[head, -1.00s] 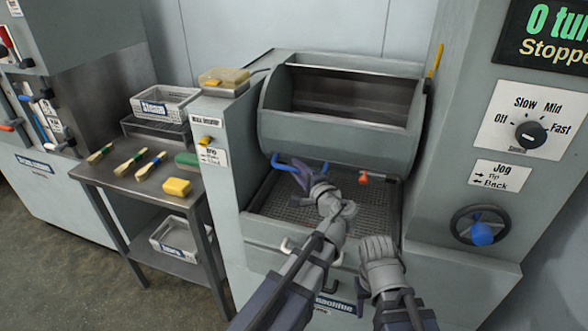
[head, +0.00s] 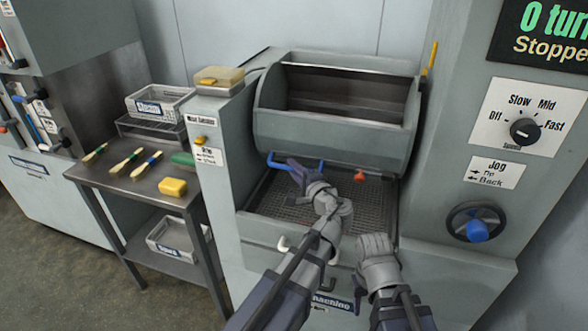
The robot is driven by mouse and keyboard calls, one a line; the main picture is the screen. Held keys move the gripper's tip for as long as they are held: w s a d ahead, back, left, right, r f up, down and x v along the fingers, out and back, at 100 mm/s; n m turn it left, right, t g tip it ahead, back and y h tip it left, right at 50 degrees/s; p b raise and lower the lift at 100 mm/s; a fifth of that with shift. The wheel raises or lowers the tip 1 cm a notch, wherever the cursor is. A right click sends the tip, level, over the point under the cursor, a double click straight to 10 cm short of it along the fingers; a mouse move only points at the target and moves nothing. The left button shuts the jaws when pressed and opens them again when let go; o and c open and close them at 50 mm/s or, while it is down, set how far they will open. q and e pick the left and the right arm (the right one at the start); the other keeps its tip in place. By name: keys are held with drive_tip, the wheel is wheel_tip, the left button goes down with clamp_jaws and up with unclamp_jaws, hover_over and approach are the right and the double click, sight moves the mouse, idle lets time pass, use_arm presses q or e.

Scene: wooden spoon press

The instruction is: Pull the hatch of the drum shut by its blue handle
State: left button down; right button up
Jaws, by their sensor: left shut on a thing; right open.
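The grey drum (head: 330,138) sits in the machine with its top opening uncovered, showing a dark inside. The blue handle (head: 284,162) is on the lower front of the drum's curved face. My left gripper (head: 296,166) is at the handle's right part and is shut on it; the fingers hide some of the bar. My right gripper (head: 376,246) is open and empty, low in front of the machine, apart from the drum. The hatch's own edges are hard to tell from the drum shell.
A red-orange knob (head: 360,176) sits right of the handle. A perforated tray (head: 262,210) lies below the drum. A side table (head: 120,182) with brushes and a yellow sponge (head: 173,187) stands left. The control panel (head: 527,124) with a blue-knobbed handwheel (head: 477,231) is right.

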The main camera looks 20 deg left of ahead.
idle(0.8)
use_arm(q)
drive_tip(key=r+m+g+p, duration=0.1)
drive_tip(key=r+g+p, duration=0.1)
drive_tip(key=r+p, duration=0.3)
drive_tip(key=r+m+g+h+p, duration=0.1)
drive_tip(key=r+p, duration=0.4)
drive_tip(key=p, duration=0.7)
drive_tip(key=r+m+g+h+p, duration=0.1)
drive_tip(key=r+m+g+p, duration=0.1)
drive_tip(key=r+p, duration=0.3)
drive_tip(key=shift+s+r+m+g+p, duration=0.3)
drive_tip(key=shift+r+g+p, duration=0.1)
drive_tip(key=shift+p, duration=1.35)
wheel_tip(320, 180, up, 11)
drive_tip(key=m+g+p, duration=0.3)
drive_tip(key=g+p, duration=0.2)
drive_tip(key=p, duration=1)
hover_over(293, 119)
drive_tip(key=w+d, duration=0.1)
drive_tip(key=w, duration=0.5)
drive_tip(key=shift+w+d+r+h, duration=0.15)
drive_tip(key=shift+w, duration=0.5)
drive_tip(key=shift+w+d+r+h, duration=0.1)
drive_tip(key=shift+w+h, duration=0.05)
drive_tip(key=shift+w, duration=0.5)
drive_tip(key=shift+w+r+t, duration=0.1)
drive_tip(key=shift+t, duration=0.2)
drive_tip(key=c, duration=1.1)
unclamp_jaws()
